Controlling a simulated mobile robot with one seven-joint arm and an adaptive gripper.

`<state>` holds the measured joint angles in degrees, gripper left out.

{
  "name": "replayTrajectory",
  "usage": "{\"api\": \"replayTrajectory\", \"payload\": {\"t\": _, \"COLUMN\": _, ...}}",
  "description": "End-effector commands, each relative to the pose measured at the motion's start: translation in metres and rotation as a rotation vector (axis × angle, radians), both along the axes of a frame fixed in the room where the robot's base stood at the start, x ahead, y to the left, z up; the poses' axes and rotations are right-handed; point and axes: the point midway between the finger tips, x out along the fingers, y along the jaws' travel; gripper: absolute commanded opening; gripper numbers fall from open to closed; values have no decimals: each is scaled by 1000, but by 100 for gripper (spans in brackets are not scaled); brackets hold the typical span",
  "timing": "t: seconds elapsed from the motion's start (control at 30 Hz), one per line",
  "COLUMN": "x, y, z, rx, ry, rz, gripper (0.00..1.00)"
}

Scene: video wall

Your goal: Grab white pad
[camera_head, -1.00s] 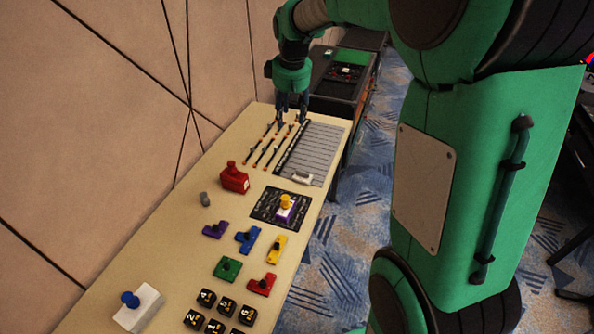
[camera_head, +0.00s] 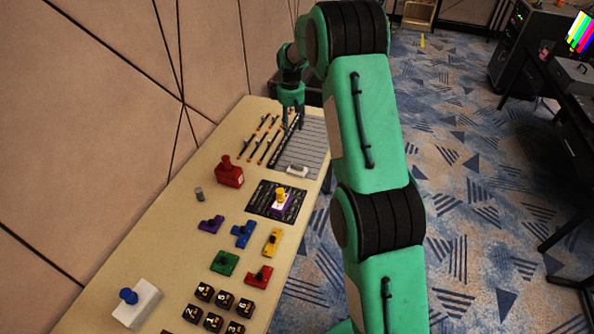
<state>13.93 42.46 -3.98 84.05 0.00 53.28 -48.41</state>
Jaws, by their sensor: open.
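A small white pad-like piece (camera_head: 297,171) lies at the near end of a grey lined board (camera_head: 308,141). Another white block (camera_head: 136,303) with a blue knob lies at the table's near left; I cannot tell from the picture which one the task names. My gripper (camera_head: 291,122) points down over the far part of the table, by the board's left edge and the pens. It is open, with nothing seen in it, and apart from both white things. Its fingertips are small and hard to make out.
Several thin pens (camera_head: 262,139) lie left of the board. A wall runs along the left.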

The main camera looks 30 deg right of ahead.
Motion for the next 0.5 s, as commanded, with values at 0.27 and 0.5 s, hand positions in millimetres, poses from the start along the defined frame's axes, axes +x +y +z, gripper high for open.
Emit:
{"api": "replayTrajectory", "payload": {"t": 0.27, "x": 25, "y": -30, "z": -79, "rx": 7, "ry": 44, "rz": 59, "gripper": 47}}
{"api": "replayTrajectory", "payload": {"t": 0.5, "x": 35, "y": -46, "z": -125, "rx": 12, "ry": 66, "rz": 95, "gripper": 47}}
